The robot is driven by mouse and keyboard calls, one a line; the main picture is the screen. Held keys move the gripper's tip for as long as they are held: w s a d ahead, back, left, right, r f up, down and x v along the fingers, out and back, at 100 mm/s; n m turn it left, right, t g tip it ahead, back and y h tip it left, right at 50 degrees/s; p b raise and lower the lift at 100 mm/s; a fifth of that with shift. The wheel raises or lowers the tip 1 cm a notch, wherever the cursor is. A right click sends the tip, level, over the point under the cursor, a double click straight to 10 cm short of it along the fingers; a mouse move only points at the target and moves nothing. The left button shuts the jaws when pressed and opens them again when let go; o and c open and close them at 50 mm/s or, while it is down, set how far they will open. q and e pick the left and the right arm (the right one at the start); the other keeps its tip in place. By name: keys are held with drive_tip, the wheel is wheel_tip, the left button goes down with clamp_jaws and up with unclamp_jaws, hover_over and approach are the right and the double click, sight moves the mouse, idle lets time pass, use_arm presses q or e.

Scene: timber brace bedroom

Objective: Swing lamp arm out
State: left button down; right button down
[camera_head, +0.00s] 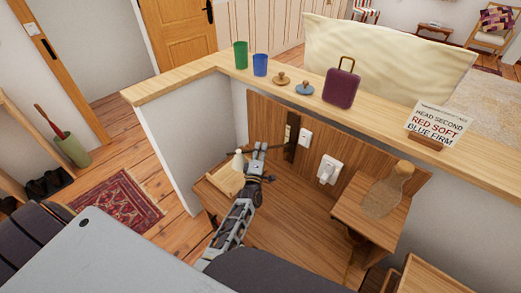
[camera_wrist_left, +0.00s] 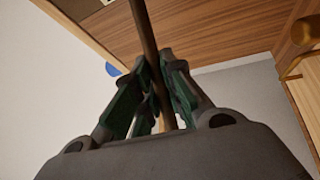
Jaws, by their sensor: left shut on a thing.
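The lamp arm is a thin dark rod (camera_head: 277,148) that runs left from a dark mount (camera_head: 291,137) on the wooden back panel. A small pale cone-shaped lamp shade (camera_head: 238,160) shows just left of my gripper. My left gripper (camera_head: 258,151) is shut on the rod near the shade. In the left wrist view the rod (camera_wrist_left: 146,32) passes between the green-padded fingers of the gripper (camera_wrist_left: 157,75). The fingers hide part of the rod. My right gripper is not in view.
A wooden ledge (camera_head: 190,80) above carries a green cup (camera_head: 241,54), a blue cup (camera_head: 260,65), a purple case (camera_head: 341,88) and a sign (camera_head: 438,122). A white switch (camera_head: 329,170) is on the panel. A small wooden stand (camera_head: 358,216) is at right.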

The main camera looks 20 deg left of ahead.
use_arm(q)
drive_tip(key=c, duration=1.5)
unclamp_jaws()
drive_tip(key=shift+v, duration=5.95)
